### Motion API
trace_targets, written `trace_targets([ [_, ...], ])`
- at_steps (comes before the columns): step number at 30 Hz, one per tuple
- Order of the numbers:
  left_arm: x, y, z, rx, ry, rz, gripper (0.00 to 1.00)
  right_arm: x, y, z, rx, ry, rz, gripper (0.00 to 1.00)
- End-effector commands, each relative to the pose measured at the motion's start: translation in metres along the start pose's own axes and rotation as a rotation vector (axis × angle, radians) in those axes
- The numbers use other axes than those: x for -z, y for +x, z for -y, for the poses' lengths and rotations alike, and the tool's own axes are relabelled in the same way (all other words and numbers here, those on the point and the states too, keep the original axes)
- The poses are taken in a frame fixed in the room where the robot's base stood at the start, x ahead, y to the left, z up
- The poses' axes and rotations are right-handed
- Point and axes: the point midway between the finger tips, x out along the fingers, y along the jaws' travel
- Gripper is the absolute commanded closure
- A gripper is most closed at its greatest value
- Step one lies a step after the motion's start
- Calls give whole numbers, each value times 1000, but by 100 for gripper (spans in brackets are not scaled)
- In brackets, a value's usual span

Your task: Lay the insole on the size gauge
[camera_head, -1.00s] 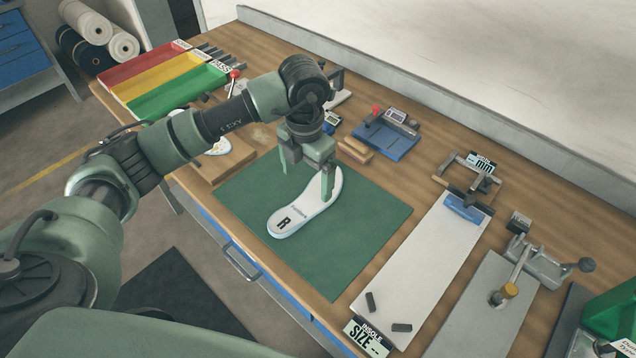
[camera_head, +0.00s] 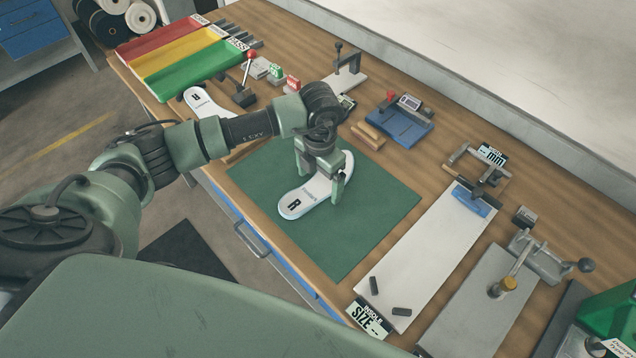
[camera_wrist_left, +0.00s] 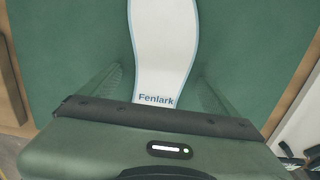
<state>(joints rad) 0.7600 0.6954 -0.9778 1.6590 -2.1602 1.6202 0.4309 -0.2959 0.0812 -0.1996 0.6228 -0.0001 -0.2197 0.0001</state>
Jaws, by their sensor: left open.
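A white insole marked R (camera_head: 297,203) lies on the green mat (camera_head: 345,242). In the left wrist view the insole (camera_wrist_left: 163,45) runs between my fingers, with the word Fenlark near the palm. My left gripper (camera_head: 322,182) is open, its fingers on either side of the insole's middle, apart from its edges in the wrist view. The size gauge (camera_head: 430,255) is a long white plate to the right of the mat, with a blue stop at its far end, two dark pegs near its front and an INSOLE SIZE label. My right gripper is not in view.
Another white insole (camera_head: 200,103) lies at the left near the green tray (camera_head: 195,80). A blue scale-like device (camera_head: 393,128) and wooden blocks (camera_head: 368,136) stand behind the mat. A grey plate with a clamp (camera_head: 480,300) is right of the gauge. The gauge plate is clear.

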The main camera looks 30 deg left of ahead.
Motion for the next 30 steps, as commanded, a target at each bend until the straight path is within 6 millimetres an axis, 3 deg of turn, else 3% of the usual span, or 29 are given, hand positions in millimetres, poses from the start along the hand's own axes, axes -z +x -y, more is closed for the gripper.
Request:
trace_targets([
  [13, 0, 3, 0, 1, 0, 0, 9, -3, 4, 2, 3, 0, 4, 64],
  [14, 0, 3, 0, 1, 0, 0, 12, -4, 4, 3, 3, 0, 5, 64],
  [18, 0, 2, 0, 1, 0, 0, 50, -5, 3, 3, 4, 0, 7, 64],
  [21, 0, 2, 0, 1, 0, -1, 74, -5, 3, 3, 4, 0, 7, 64],
  [22, 0, 2, 0, 1, 0, 0, 74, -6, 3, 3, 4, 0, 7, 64],
  [23, 0, 2, 0, 1, 0, 0, 80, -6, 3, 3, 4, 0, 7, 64],
  [30, 0, 0, 0, 1, 0, 0, 80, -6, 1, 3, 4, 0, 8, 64],
])
